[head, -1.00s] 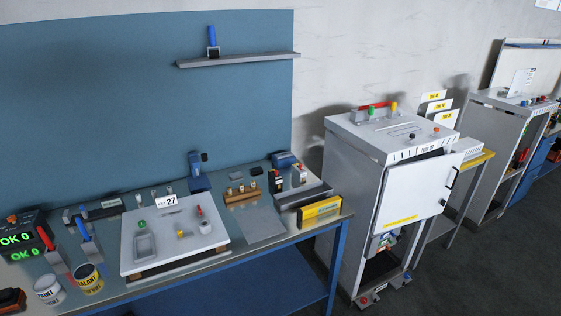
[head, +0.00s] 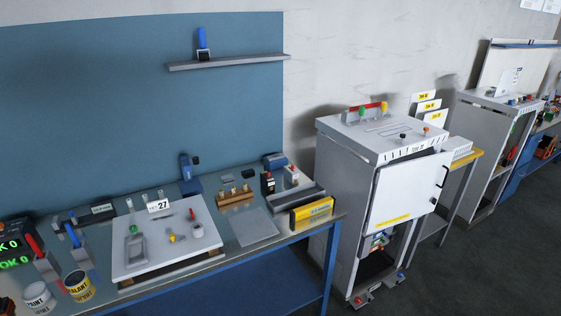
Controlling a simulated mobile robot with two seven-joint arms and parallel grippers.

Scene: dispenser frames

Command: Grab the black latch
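The white cabinet door (head: 408,188) stands on the front of a grey cabinet (head: 345,187) right of the centre. A thin black handle (head: 443,177) is fixed near the door's right edge; it is the black part most like a latch, but it is too small to tell for sure. A small black knob (head: 403,137) also sits on the cabinet's top. Neither of my grippers shows in the head view, so nothing is seen touching the door or its handle.
A workbench (head: 283,237) on the left carries a white board (head: 150,263), paint and sealant cans (head: 79,285) and a yellow box (head: 312,214). A yellow-edged table (head: 464,168) and another cabinet (head: 482,140) stand to the right. Dark floor (head: 465,265) is clear at the front right.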

